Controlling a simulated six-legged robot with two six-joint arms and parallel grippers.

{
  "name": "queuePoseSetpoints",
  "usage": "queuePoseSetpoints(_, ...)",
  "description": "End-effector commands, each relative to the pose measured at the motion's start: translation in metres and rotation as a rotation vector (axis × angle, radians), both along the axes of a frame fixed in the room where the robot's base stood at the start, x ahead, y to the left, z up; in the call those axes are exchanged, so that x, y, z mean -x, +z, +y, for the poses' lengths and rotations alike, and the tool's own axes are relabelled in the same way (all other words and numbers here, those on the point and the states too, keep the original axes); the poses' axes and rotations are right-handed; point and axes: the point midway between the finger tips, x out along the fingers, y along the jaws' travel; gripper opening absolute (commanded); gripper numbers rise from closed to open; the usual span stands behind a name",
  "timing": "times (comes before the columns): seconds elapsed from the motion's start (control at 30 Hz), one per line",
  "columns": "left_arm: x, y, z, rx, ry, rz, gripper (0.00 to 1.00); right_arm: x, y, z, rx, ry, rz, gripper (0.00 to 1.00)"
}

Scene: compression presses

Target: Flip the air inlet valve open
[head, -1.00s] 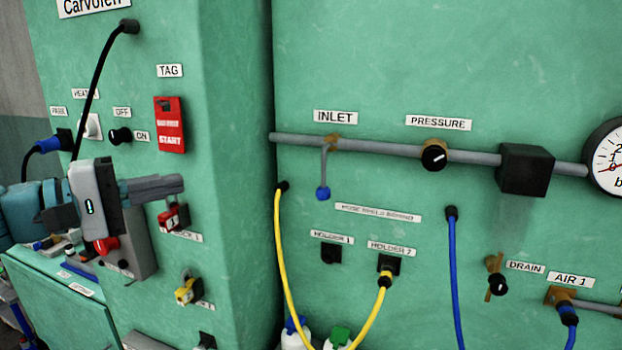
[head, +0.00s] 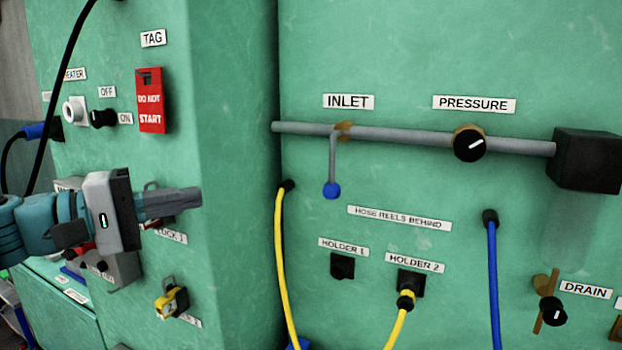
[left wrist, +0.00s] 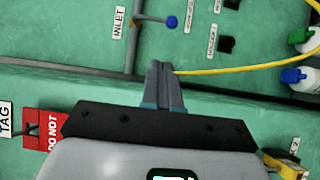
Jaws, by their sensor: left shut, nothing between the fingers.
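The air inlet valve is a grey lever with a blue ball end (head: 331,190). The lever hangs straight down from a brass fitting (head: 343,130) on the grey pipe (head: 400,134), under the INLET label (head: 348,102). The blue ball also shows in the left wrist view (left wrist: 172,22), ahead of the fingers. My left gripper (head: 200,197) is shut and empty, left of the lever and apart from it, in front of the left cabinet. Its closed fingers show in the left wrist view (left wrist: 163,68). My right gripper is in neither view.
A pressure knob (head: 470,144) and a black box (head: 587,160) sit on the pipe to the right. A yellow hose (head: 281,250) hangs between my gripper and the lever. A red tag (head: 151,100) and a yellow lock (head: 168,304) are on the left cabinet.

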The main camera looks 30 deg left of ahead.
Motion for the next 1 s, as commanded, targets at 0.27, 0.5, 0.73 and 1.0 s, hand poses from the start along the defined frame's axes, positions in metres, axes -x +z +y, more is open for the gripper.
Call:
queuePoseSetpoints(0.27, -0.031, 0.003, -0.02, 0.003, -0.009, 0.001, 0.0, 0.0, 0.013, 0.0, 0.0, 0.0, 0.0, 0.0)
queuePoseSetpoints(0.5, -0.079, 0.003, -0.048, 0.003, -0.009, 0.002, 0.0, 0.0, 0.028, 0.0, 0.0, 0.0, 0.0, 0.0)
queuePoseSetpoints(0.73, -0.124, 0.003, -0.073, 0.002, -0.007, 0.002, 0.0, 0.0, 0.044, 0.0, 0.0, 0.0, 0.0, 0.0)
queuePoseSetpoints(1.0, -0.164, 0.001, -0.095, 0.002, -0.004, 0.002, 0.0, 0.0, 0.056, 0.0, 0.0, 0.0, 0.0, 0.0)
